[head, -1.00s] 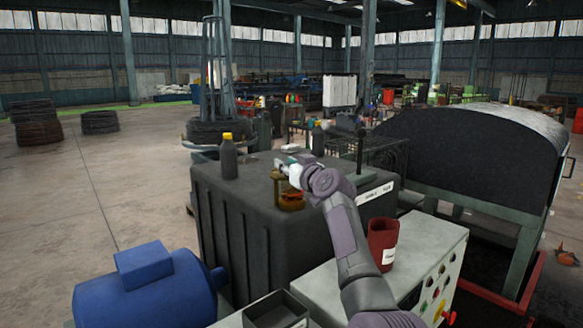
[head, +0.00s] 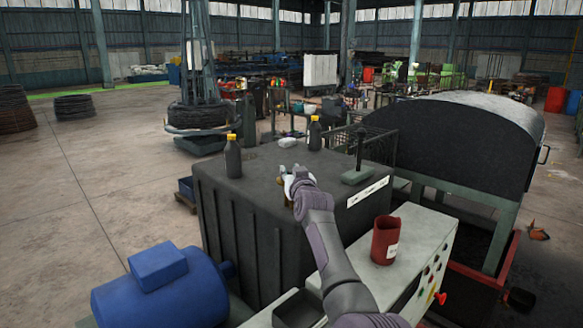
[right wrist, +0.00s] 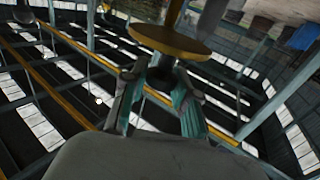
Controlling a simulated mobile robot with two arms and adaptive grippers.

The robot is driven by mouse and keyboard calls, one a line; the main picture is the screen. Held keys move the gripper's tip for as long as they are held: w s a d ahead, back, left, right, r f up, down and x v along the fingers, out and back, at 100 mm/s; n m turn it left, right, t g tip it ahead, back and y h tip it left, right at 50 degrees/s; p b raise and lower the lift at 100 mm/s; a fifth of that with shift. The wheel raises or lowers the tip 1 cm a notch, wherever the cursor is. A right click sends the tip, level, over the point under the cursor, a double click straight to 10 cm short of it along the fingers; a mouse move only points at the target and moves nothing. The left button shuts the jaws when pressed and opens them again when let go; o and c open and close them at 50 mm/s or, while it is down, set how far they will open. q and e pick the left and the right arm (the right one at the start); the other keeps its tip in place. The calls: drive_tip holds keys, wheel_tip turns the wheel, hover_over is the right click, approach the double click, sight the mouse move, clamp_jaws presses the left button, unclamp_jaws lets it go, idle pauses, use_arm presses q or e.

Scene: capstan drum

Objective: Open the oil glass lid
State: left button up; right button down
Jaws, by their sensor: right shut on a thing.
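The oil glass stands on top of the dark machine housing (head: 240,240). In the head view my right gripper and wrist hide most of it, with only a little brass-amber colour (head: 287,201) showing beside them. My right gripper (head: 289,172) is over the oil glass. In the right wrist view the brass disc-shaped lid (right wrist: 170,40) lies just beyond the fingertips. The right gripper (right wrist: 164,66) is shut there on the small dark knob of the lid. My left gripper is not in view.
Dark bottles with yellow caps (head: 233,158) (head: 315,135) stand on the housing top. A lever on a green base (head: 357,176) is to the right. A red cup (head: 384,241) stands on the light control cabinet (head: 420,235). A blue motor (head: 160,290) is at lower left.

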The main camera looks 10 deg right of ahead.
idle(0.3)
drive_tip(key=c, duration=0.9)
unclamp_jaws()
drive_tip(key=shift+w+d, duration=0.1)
drive_tip(key=shift+s, duration=0.2)
drive_tip(key=shift+s+d, duration=0.2)
drive_tip(key=shift+s, duration=1.6)
drive_tip(key=shift+s+d, duration=0.2)
drive_tip(key=shift+s, duration=1.55)
